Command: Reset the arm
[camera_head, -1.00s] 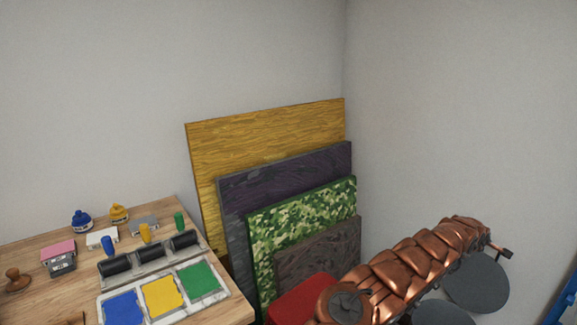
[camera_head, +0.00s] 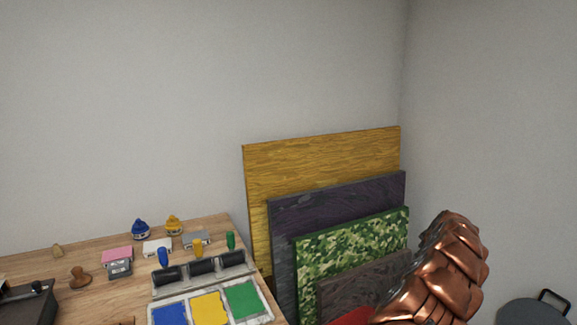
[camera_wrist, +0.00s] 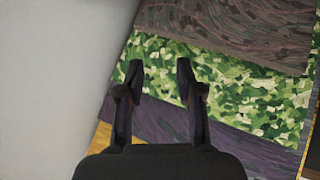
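My gripper (camera_wrist: 159,78) shows in the wrist view with its two dark fingers apart and nothing between them. It is in front of the leaning panels and the pale wall; its distance from them is hard to tell. In the head view my copper-coloured arm is at the lower right, and the gripper itself is not seen there.
Large panels lean in the corner: a yellow one (camera_head: 320,160), a dark purple one (camera_head: 335,190), a green camouflage one (camera_head: 350,240) and a brown one (camera_head: 350,287). A wooden table (camera_head: 60,255) at left bears ink pads, rollers and stamps. A grey round lid-like thing (camera_head: 530,312) is lower right.

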